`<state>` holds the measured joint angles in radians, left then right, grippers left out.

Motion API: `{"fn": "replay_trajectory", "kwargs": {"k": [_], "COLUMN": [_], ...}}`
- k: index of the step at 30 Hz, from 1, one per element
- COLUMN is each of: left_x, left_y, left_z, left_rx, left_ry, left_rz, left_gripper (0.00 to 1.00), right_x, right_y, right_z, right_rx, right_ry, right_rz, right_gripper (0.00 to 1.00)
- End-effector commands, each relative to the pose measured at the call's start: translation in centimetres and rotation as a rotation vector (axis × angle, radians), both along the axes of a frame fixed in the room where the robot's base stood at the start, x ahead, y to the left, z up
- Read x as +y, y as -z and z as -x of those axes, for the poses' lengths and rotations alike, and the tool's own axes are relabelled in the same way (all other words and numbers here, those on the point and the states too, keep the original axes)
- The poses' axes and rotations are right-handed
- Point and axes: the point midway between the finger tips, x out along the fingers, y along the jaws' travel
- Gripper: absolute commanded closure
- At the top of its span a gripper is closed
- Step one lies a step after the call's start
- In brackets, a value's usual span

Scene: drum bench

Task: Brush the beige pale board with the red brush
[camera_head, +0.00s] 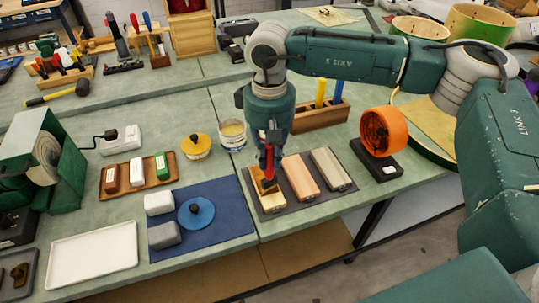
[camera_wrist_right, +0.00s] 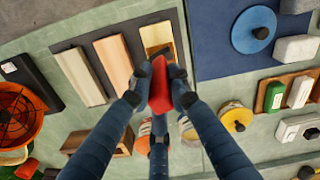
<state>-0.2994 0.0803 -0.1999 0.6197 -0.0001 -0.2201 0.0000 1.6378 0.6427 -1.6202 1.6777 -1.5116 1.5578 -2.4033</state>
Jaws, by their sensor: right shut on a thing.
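My right gripper (camera_head: 268,158) is shut on a red brush (camera_head: 269,168) and points down over the left one of three boards. In the right wrist view, the red brush (camera_wrist_right: 160,88) sits between the fingertips (camera_wrist_right: 161,98). The brush's dark lower end is at the golden board (camera_head: 270,203); whether it touches I cannot tell. The beige pale board (camera_head: 330,168) is the right one in the head view and the left one in the wrist view (camera_wrist_right: 80,77). A salmon board (camera_head: 299,176) lies between them. My left gripper is not in view.
The boards lie on a dark mat (camera_head: 285,209) near the bench's front edge. An orange fan-like wheel (camera_head: 382,131) stands to their right, a wooden holder (camera_head: 318,117) behind. A blue mat (camera_head: 232,214) with a blue disc and blocks is to the left.

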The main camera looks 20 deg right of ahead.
Motion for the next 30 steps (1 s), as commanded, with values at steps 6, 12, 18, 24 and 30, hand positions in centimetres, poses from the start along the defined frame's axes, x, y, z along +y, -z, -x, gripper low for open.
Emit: {"fn": "replay_trajectory", "kwargs": {"k": [6,12,18,24,30], "left_x": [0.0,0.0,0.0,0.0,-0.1], "left_y": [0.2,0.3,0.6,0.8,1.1], "left_z": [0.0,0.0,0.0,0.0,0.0], "left_rx": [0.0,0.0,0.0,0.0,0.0], "left_ry": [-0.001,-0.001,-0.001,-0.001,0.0], "left_rz": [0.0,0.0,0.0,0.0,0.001], "left_gripper": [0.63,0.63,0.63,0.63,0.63], "right_x": [0.0,0.0,-0.1,-0.1,-0.1], "right_y": [0.2,0.2,0.3,0.3,0.3], "right_z": [0.0,0.2,0.9,1.8,2.5], "right_rx": [0.0,0.0,0.0,0.001,0.0], "right_ry": [0.0,0.0,0.001,-0.001,-0.001], "right_rz": [0.0,0.0,-0.001,0.0,0.0], "right_gripper": [0.97,0.97,0.97,0.97,0.97]}}
